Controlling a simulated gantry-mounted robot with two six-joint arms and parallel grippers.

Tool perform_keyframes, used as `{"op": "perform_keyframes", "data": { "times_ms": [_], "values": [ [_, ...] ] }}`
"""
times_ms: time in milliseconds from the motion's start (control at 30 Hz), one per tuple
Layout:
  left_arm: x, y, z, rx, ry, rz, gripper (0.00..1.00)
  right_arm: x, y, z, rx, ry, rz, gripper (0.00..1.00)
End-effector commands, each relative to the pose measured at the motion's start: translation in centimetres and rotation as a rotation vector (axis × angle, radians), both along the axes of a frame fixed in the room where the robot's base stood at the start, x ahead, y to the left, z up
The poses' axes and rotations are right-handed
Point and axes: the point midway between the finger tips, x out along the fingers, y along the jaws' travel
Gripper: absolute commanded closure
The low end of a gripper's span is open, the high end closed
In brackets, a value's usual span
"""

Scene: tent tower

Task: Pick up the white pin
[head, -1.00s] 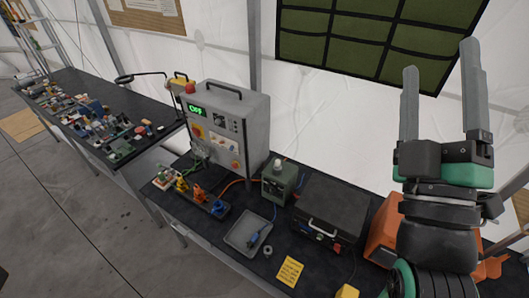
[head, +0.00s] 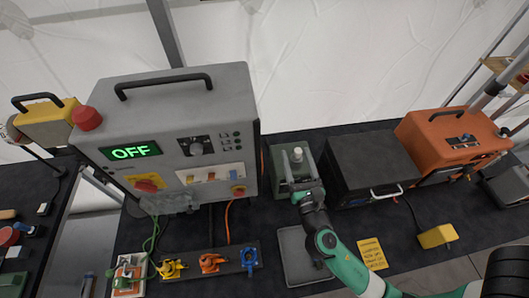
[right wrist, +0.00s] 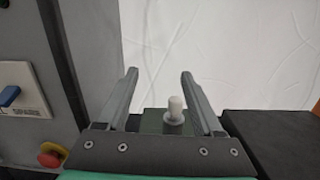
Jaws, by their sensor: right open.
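The white pin (head: 297,155) stands upright on top of a small green box (head: 279,183), beside the grey control cabinet. In the right wrist view the pin (right wrist: 175,109) shows upright between my fingers in the picture, a little right of centre. My right gripper (head: 299,164) is at the green box, its open fingers spread either side of the pin in the head view. The right wrist view also shows the open, empty gripper (right wrist: 159,78). I cannot tell how far the fingertips are from the pin. My left gripper is out of view.
The grey cabinet (head: 228,130) with an OFF display stands left of the box. A black case (head: 370,165) is close on its right, then an orange case (head: 450,140). A grey tray (head: 292,243), a yellow note (head: 372,253) and a row of coloured connectors (head: 210,263) lie in front.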

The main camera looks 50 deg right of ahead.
Motion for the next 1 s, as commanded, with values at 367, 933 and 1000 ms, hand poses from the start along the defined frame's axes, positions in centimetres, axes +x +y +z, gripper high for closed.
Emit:
{"op": "perform_keyframes", "data": {
  "times_ms": [367,933,1000],
  "values": [
    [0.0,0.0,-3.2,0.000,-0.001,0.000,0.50,-3.4,-0.6,-7.2,0.015,0.108,-0.026,0.32],
    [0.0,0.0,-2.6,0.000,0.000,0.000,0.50,1.3,-5.2,-7.2,0.016,0.107,-0.025,0.32],
    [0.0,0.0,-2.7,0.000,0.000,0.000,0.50,1.6,-5.5,-7.2,0.015,0.105,-0.026,0.32]
  ]
}}
